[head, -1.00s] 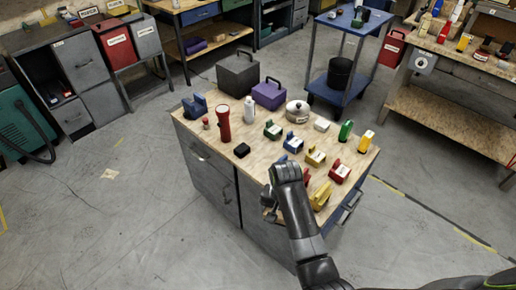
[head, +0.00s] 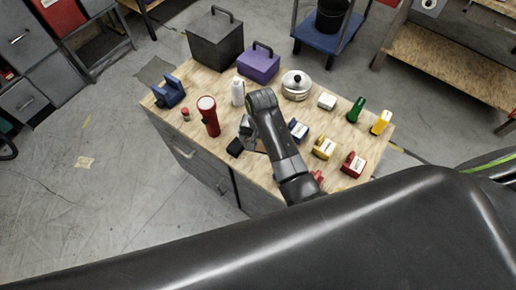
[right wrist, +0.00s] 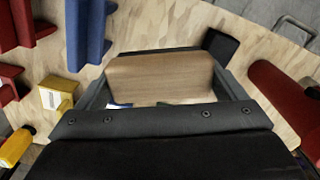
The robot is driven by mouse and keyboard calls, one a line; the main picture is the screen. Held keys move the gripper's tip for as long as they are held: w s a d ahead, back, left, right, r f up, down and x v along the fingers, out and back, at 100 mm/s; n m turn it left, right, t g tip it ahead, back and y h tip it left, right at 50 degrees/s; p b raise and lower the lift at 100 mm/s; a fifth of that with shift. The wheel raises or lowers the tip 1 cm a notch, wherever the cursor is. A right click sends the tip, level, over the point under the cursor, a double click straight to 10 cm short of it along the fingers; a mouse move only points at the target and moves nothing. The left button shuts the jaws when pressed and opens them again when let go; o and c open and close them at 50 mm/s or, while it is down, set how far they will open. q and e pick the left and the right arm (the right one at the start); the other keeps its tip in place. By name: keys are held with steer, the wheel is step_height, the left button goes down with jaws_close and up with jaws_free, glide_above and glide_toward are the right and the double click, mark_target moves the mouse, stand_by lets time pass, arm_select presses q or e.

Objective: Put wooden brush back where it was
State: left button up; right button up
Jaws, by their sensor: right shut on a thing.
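The wooden brush (right wrist: 160,75) shows in the right wrist view as a pale brown wooden block between the two dark fingers of my right gripper (right wrist: 162,62). The gripper is shut on it. In the head view my right gripper (head: 250,138) is low over the middle of the wood-topped workbench (head: 335,177), right of the red flashlight (head: 209,117) and in front of the white bottle (head: 238,92). The brush is mostly hidden there by the gripper and arm. I cannot tell whether it touches the bench top. My left gripper is not in view.
A small black block (head: 235,148) lies close left of the gripper. Blue (head: 298,130), yellow (head: 324,147) and red (head: 353,164) labelled items stand to the right. A pot (head: 296,85), purple toolbox (head: 259,64) and dark box (head: 215,40) stand at the back.

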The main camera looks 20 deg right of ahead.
mark_target(262, 149)
steer(key=f, duration=0.3)
steer(key=shift+s+f, duration=0.25)
steer(key=shift+s, duration=0.1)
step_height(262, 149, down, 4)
steer(key=shift+w+r, duration=0.15)
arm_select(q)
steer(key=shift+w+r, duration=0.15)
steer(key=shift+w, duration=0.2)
arm_select(e)
steer(key=shift+f, duration=0.4)
steer(key=shift+f, duration=0.2)
steer(key=o, duration=0.6)
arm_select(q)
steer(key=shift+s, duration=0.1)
arm_select(e)
steer(key=shift+r, duration=0.15)
